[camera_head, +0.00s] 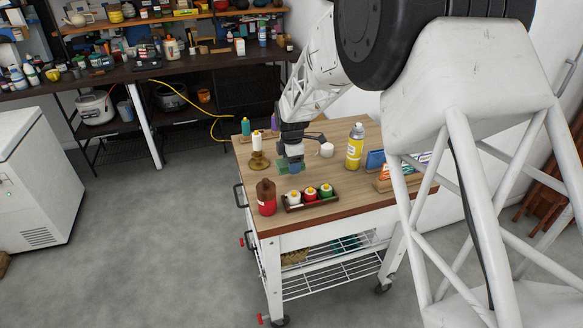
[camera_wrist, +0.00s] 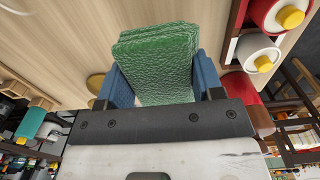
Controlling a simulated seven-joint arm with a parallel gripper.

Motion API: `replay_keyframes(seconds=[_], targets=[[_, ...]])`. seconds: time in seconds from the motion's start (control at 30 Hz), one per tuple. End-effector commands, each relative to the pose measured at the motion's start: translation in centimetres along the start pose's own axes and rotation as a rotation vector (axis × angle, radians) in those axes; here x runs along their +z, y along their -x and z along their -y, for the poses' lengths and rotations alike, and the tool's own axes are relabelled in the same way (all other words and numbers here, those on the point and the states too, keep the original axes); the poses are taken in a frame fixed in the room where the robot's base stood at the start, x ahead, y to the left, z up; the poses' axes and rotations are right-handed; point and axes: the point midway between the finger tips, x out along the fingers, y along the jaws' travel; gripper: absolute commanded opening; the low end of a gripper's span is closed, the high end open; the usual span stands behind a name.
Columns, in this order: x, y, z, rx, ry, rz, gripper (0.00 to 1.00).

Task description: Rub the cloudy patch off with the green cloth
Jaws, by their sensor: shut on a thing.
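My gripper (camera_head: 292,165) points down over the wooden top of the cart (camera_head: 345,206). In the wrist view its blue fingers (camera_wrist: 162,82) are shut on the green cloth (camera_wrist: 158,48), a thick, wrinkled, folded pad. In the head view a little of the green cloth (camera_head: 282,168) shows beside the fingers, low at the tabletop. I cannot tell whether it touches the wood. I cannot make out the cloudy patch in either view; the cloth and gripper hide part of the top.
A yellow spray can (camera_head: 355,148), a white round item (camera_head: 326,150) and a wooden rack (camera_head: 384,186) stand right. Bare wood lies between.

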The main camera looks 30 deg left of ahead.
Motion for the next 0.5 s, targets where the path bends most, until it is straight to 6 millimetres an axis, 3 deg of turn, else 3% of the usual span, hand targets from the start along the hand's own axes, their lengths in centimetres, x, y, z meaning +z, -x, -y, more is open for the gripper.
replay_keyframes(seconds=[0.2, 0.5], targets=[[0.0, 1.5, 0.0, 0.001, 0.0, 0.0, 0.34], [0.0, 2.0, 0.0, 0.0, 0.0, 0.0, 0.34]])
